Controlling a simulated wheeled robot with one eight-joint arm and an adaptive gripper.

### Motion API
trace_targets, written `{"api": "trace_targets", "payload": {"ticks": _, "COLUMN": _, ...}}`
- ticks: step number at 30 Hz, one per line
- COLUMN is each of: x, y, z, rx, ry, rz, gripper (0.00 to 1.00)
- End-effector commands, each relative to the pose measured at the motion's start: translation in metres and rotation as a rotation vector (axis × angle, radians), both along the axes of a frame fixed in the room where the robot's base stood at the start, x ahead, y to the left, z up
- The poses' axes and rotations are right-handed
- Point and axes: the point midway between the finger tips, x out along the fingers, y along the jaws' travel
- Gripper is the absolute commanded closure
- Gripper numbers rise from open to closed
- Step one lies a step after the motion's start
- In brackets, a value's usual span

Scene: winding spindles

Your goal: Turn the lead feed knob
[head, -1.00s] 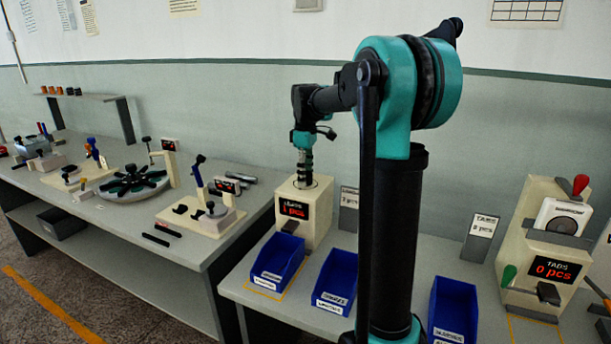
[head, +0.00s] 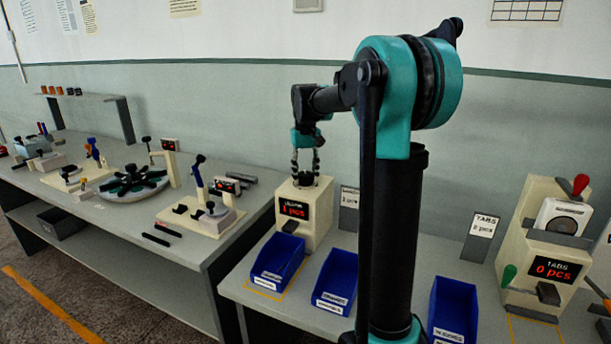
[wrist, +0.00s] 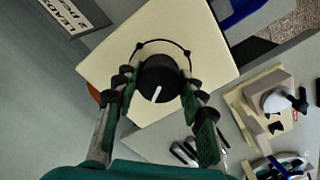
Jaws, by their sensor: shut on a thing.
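The lead feed knob is a round black knob (wrist: 159,82) with a white pointer line, on top of a cream box (head: 320,216). In the wrist view the pointer line runs towards the lower left of the knob. My gripper (wrist: 158,90) comes down from above with a finger on each side of the knob, shut on it. In the head view my gripper (head: 306,176) stands upright over the box. The red display (head: 293,209) on the box front reads 1 pcs.
Blue bins (head: 277,262) stand in front of the box on the grey bench. A sign (head: 349,210) stands to its right, and a TABS box (head: 543,250) is farther right. Another bench with spindle fixtures (head: 205,208) lies to the left.

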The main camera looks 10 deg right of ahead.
Motion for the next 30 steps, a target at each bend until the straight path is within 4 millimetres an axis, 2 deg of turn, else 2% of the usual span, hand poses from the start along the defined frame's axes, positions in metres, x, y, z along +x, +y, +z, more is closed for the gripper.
{"api": "trace_targets", "payload": {"ticks": 15, "x": 0.0005, "y": 0.0002, "z": 0.0003, "rx": 0.000, "ry": -0.001, "rz": -0.422, "gripper": 0.88}}
{"api": "trace_targets", "payload": {"ticks": 30, "x": 0.0005, "y": 0.0002, "z": 0.0003, "rx": 0.000, "ry": -0.001, "rz": -0.571, "gripper": 0.88}}
